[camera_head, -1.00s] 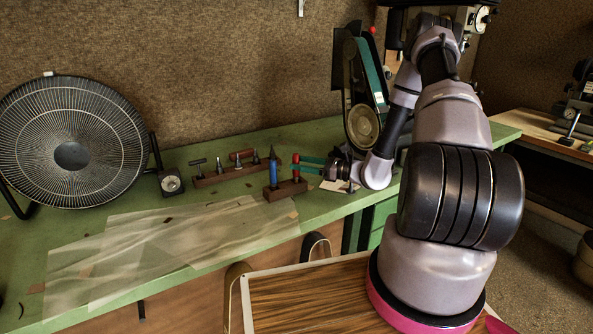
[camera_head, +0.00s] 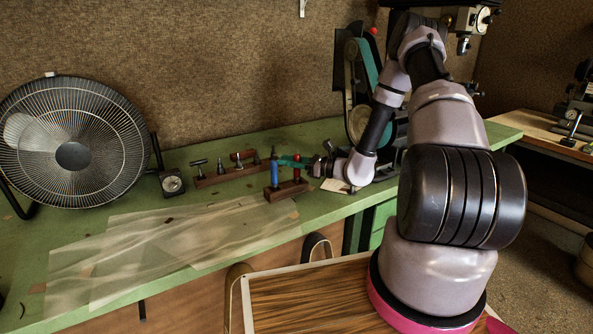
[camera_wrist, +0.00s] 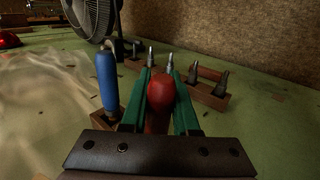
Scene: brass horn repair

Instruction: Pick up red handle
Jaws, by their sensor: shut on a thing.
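The red handle (camera_head: 297,174) stands upright at the small wooden block (camera_head: 285,191) on the green bench. In the wrist view the red handle (camera_wrist: 161,92) is between the two green fingers. My gripper (camera_head: 291,161) is shut on it, and in the wrist view the gripper (camera_wrist: 160,98) hides part of the handle. Its lower end is hidden, so I cannot tell whether it is clear of the block. A blue handle (camera_head: 274,170) stands at the left end of the same block, beside the left finger in the wrist view.
Behind is a longer wooden rack (camera_head: 226,175) with several metal tools. A desk fan (camera_head: 73,155) and a small gauge (camera_head: 172,184) are to the left. A belt sander (camera_head: 359,115) stands close behind my arm. Translucent sheets (camera_head: 165,240) cover the bench front; the bench is mostly clear there.

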